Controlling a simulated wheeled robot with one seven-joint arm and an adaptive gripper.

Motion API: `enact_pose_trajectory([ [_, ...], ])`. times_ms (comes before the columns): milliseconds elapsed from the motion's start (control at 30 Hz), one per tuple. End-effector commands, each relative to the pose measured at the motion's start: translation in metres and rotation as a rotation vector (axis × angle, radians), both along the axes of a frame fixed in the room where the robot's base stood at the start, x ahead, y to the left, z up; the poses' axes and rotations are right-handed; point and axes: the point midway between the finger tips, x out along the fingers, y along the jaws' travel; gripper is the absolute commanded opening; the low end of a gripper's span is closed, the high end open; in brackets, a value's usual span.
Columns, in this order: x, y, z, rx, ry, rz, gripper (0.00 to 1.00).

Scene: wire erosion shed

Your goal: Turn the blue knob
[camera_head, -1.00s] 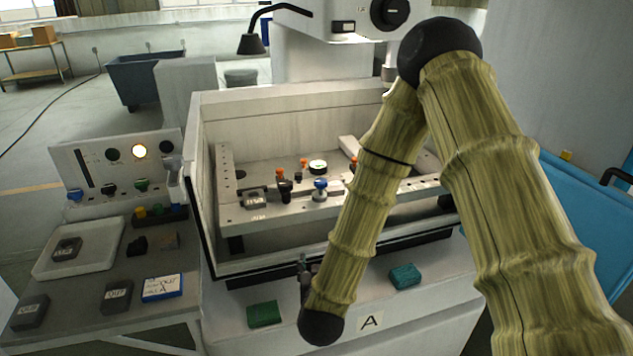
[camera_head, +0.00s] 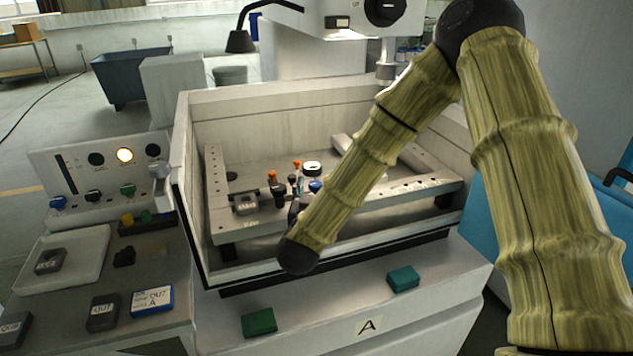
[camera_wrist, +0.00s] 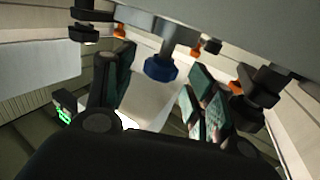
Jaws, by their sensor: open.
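A blue knob (camera_head: 315,186) stands on the fixture inside the white machine tank, partly hidden by my arm. In the wrist view the faceted blue knob (camera_wrist: 160,68) sits between my two spread fingers, with clear space showing on both sides of it. My gripper (camera_wrist: 160,82) is open, with greenish pads on its fingers. In the head view my gripper (camera_head: 295,208) is mostly hidden behind my wrist, over the front rail of the fixture. Another blue knob (camera_head: 57,202) is on the control panel at the left.
Orange-topped clamps (camera_head: 297,165) and a black knob (camera_head: 278,189) stand close to the blue knob. The tank's front wall (camera_head: 330,258) runs beneath my forearm. Green blocks (camera_head: 259,322) lie on the ledge in front. A side table (camera_head: 60,310) holds a tray and dark blocks.

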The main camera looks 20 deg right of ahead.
Motion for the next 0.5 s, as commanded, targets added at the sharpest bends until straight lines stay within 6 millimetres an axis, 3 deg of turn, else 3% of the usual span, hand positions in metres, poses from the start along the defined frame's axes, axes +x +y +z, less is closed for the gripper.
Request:
enact_pose_trajectory([
  [200,0.020,-0.010,0.001,0.000,0.000,-0.002,0.55],
  [500,0.025,-0.013,-0.001,0.000,0.001,0.000,0.55],
])
